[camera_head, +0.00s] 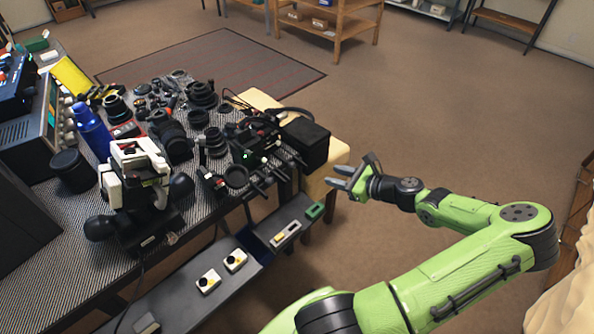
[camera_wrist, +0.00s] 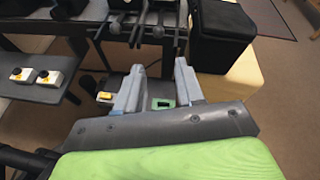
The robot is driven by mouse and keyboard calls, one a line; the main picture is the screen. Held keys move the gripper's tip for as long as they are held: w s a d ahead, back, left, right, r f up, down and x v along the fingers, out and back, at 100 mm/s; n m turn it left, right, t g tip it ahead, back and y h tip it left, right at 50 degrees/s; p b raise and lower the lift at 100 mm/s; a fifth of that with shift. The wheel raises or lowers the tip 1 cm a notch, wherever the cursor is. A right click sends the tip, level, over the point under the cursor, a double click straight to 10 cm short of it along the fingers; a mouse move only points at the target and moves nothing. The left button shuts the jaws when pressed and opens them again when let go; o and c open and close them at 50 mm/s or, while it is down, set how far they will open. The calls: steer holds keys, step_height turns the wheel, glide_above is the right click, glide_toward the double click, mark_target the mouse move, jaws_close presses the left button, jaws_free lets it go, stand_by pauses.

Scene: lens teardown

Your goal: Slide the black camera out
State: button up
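A dark cluster of camera gear (camera_head: 258,140) with a small green light sits at the right edge of the patterned table. I cannot tell for certain which piece in it is the black camera. Black rods and knobs stick out from its near side, and they show at the top of the wrist view (camera_wrist: 150,28). My gripper (camera_head: 337,178) is off the table's right side, beside and apart from the gear. In the wrist view, my gripper (camera_wrist: 158,85) is open, with its two grey fingers apart and nothing held between them.
A black box (camera_head: 305,145) stands on a cream block (camera_head: 335,160) right of the gear, close to my gripper. A lower grey shelf (camera_head: 232,265) holds small yellow and white switch boxes. Lenses crowd the table.

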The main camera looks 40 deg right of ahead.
steer(key=b+x, duration=0.4)
steer(key=x, duration=1.1)
steer(key=shift+w+a+b, duration=0.2)
steer(key=shift+w+b, duration=0.05)
steer(key=shift+b, duration=0.1)
jaws_close()
